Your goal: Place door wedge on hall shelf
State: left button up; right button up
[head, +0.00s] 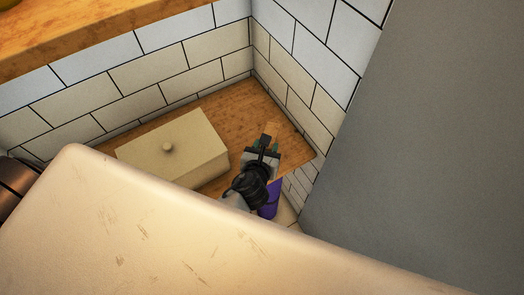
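My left gripper (267,140) is near the middle of the head view, above the right end of a wooden shelf (240,110) in a tiled corner. Its arm comes up from the lower left, mostly hidden behind a large pale surface. A small wood-coloured piece, which looks like the door wedge (271,128), sticks out between the fingertips. The fingers appear closed on it. Its colour is close to the shelf's, so I cannot tell whether it touches the board. My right gripper is not in view.
A beige box with a round knob (176,150) sits on the shelf left of the gripper. Bare board lies behind and right of the box. A purple object (270,200) shows below the gripper. A grey panel (430,130) stands at right; a higher wooden shelf (100,30) is upper left.

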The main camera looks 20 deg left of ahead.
pick_arm(q)
jog(key=shift+f+b, duration=0.9)
jog(key=shift+f, duration=1.35)
jog(key=shift+f, duration=0.15)
jog(key=o, duration=0.9)
jog(key=shift+s+r, duration=0.15)
jog(key=shift+r, duration=0.1)
jog(key=p+v, duration=0.1)
jog(key=v, duration=1)
jog(key=shift+s, duration=0.3)
jog(key=shift+r, duration=0.1)
